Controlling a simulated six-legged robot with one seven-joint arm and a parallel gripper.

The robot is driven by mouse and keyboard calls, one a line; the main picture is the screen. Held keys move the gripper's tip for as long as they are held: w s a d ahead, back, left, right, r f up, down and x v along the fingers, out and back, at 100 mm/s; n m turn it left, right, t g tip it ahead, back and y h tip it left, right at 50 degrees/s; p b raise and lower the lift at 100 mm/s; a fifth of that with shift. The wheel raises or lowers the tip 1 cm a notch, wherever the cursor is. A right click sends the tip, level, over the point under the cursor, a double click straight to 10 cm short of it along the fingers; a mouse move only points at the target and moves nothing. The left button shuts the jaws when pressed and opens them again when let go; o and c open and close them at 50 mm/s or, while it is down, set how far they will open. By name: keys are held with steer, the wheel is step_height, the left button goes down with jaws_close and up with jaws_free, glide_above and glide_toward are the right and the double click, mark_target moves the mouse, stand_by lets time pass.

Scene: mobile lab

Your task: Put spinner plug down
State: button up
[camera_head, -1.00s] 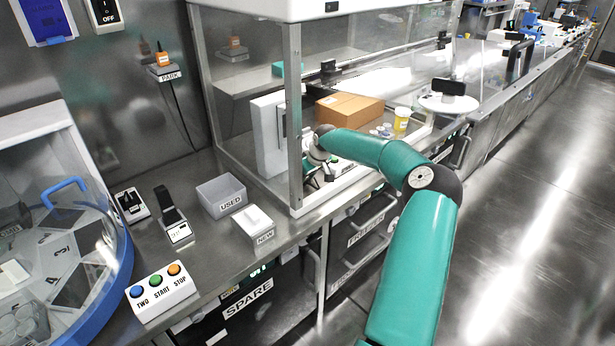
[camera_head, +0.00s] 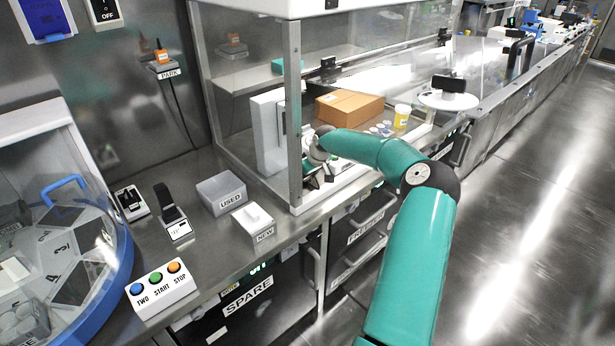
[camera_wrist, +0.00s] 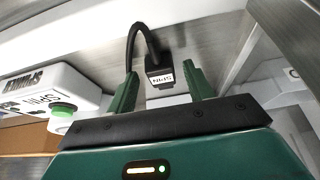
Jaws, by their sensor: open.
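The spinner plug (camera_wrist: 160,77) is black with a white SPIN label and a black cable. In the wrist view it lies beyond and between the fingers of my gripper (camera_wrist: 158,92), which is open. Gaps show between the plug and both fingers. In the head view my gripper (camera_head: 318,178) is at the front opening of the glass cabinet, partly behind the corner post. The plug cannot be made out in the head view. What bears the plug is unclear.
The white spinner box (camera_wrist: 50,90) with a green button stands close on the left in the wrist view. The cabinet's metal post (camera_head: 293,115) is beside my gripper. A cardboard box (camera_head: 350,106) and a yellow cup (camera_head: 402,116) stand inside the cabinet.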

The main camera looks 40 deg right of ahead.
mark_target(313, 186)
steer(key=v, duration=0.8)
steer(key=shift+r, duration=0.35)
steer(key=shift+w, duration=0.1)
